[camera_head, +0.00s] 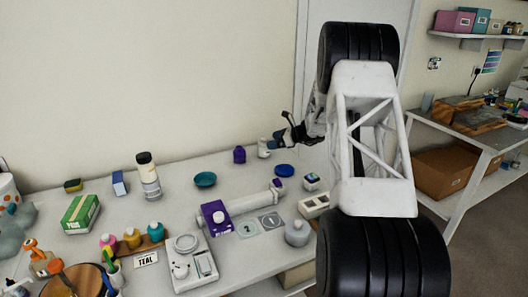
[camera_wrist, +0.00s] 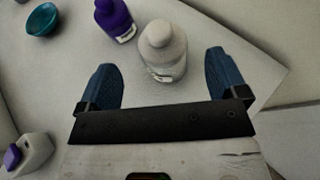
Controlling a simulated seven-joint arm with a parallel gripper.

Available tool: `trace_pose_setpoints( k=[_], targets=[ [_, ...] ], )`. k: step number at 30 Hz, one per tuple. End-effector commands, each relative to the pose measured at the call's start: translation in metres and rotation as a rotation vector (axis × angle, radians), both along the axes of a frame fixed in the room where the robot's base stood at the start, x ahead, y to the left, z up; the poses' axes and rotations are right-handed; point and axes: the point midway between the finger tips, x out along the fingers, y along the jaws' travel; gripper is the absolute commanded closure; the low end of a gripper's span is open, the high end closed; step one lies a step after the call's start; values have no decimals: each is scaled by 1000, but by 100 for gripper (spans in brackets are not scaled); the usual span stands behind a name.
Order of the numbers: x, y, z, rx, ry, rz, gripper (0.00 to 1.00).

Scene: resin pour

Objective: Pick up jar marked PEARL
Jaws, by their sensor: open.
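A pale white-grey jar (camera_wrist: 163,45) with a rounded cap stands between and just beyond my two blue fingertips in the wrist view. Its label is partly visible but I cannot read the name PEARL on it. In the head view the pale jar (camera_head: 264,150) stands at the back edge of the table. My gripper (camera_wrist: 160,72) is open and empty, with a finger to either side of the jar. In the head view my gripper (camera_head: 281,139) is small and partly dark, close to the jar; whether it touches cannot be told.
A purple jar (camera_wrist: 115,20) stands just left of the pale jar. A teal bowl (camera_head: 205,179) lies farther left, and a blue disc (camera_head: 284,170) lies nearer the front. A white tube (camera_head: 247,204), a purple box (camera_head: 215,216) and a scale (camera_head: 193,262) occupy the table's middle.

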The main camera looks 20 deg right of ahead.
Motion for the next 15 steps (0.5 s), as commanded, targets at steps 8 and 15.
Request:
trace_pose_setpoints(
  k=[8,15],
  targets=[
    [1,1,0,0,0,0,9],
    [13,13,-6,0,0,2,9]
  ],
)
